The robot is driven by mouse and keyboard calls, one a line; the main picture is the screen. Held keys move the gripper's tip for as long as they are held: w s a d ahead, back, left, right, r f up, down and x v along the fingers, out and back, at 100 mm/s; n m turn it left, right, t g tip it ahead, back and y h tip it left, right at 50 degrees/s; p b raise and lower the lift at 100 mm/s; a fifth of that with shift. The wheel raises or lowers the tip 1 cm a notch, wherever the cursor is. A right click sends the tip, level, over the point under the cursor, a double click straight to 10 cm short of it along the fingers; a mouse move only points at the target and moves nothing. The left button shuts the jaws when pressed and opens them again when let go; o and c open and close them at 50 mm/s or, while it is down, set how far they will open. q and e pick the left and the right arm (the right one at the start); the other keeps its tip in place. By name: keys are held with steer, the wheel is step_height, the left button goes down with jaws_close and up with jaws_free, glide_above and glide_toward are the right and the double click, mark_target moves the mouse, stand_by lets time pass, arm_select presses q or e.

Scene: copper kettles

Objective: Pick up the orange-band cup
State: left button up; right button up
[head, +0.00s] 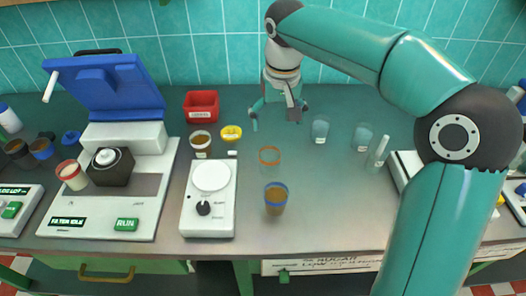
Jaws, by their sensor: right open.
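The orange-band cup (269,157) stands upright on the grey counter near the middle of the head view; it is clear with an orange band at the rim. My right gripper (277,115) is open above and behind the cup, fingers pointing down, with a gap between it and the cup. Nothing shows between its fingers. My left gripper is out of view.
A blue-band cup (276,199) with brown contents stands just in front. A white scale (206,211) with a round plate is to the left. Clear cups (320,129) (362,137) stand right. A blue-lidded machine (110,95) and red bin (201,105) are left.

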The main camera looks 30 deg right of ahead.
glide_toward(269, 159)
steer(key=s+f, duration=0.2)
steer(key=shift+a+f+b, duration=0.25)
steer(key=shift+b, duration=0.05)
steer(key=shift+w+a+f+p, duration=0.15)
steer(key=shift+w+f, duration=0.1)
steer(key=shift+f, duration=0.6)
steer(key=shift+w+d+f+p, duration=0.1)
steer(key=shift+w+f+p, duration=0.1)
steer(key=shift+f, duration=0.65)
steer(key=shift+w+a+f+p, duration=0.1)
steer(key=shift+w+f, duration=0.15)
steer(key=shift+f, duration=0.6)
steer(key=shift+c, duration=0.2)
steer(key=c, duration=1.2)
steer(key=shift+r, duration=0.15)
